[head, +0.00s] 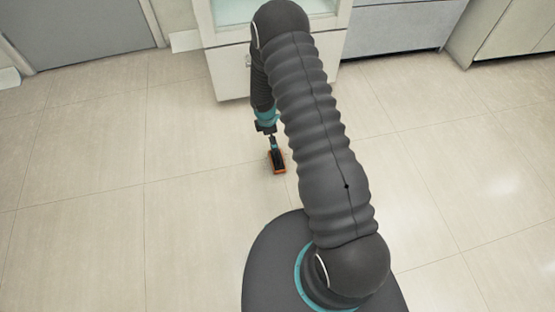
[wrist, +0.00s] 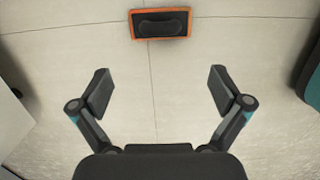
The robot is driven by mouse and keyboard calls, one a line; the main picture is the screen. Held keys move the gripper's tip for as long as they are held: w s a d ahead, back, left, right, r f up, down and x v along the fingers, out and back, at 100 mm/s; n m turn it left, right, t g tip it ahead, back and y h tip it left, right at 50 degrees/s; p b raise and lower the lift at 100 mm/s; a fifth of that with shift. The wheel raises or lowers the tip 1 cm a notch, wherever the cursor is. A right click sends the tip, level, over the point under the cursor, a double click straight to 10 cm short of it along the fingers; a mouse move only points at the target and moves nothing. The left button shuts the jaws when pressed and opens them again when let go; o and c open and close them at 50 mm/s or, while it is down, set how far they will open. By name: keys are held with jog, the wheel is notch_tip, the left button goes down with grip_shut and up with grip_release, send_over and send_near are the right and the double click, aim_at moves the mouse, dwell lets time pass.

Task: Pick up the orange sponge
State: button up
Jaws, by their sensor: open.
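The orange sponge (wrist: 135,25) lies on the floor at the top middle of the wrist view, an orange rectangle with a dark, raised black part on top. My gripper (wrist: 158,88) is open and empty, its two fingers spread wide, with the sponge showing beyond and between the fingertips. In the head view the sponge (head: 281,170) shows just below my gripper (head: 273,146), which points down close to it. The gap between fingertips and sponge is hard to judge.
A white cabinet (head: 232,78) stands behind the arm, with grey and beige cabinets (head: 405,28) at the back right. A grey door (head: 80,30) is at the back left. The tiled floor (head: 100,200) is clear to the left and right.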

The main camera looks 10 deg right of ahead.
aim_at(277, 154)
jog(key=f, duration=0.5)
jog(key=d+f, duration=0.1)
jog(key=f, duration=0.2)
jog(key=shift+s, duration=0.1)
jog(key=shift+d+f+b, duration=0.1)
jog(key=shift+d+f, duration=0.1)
jog(key=shift+f, duration=0.8)
jog(key=shift+d+f+b, duration=0.1)
jog(key=shift+d+f, duration=0.05)
jog(key=shift+f, duration=0.9)
jog(key=shift+d+f+b, duration=0.1)
jog(key=shift+d+f, duration=0.1)
jog(key=shift+f, duration=0.8)
jog(key=c, duration=1.3)
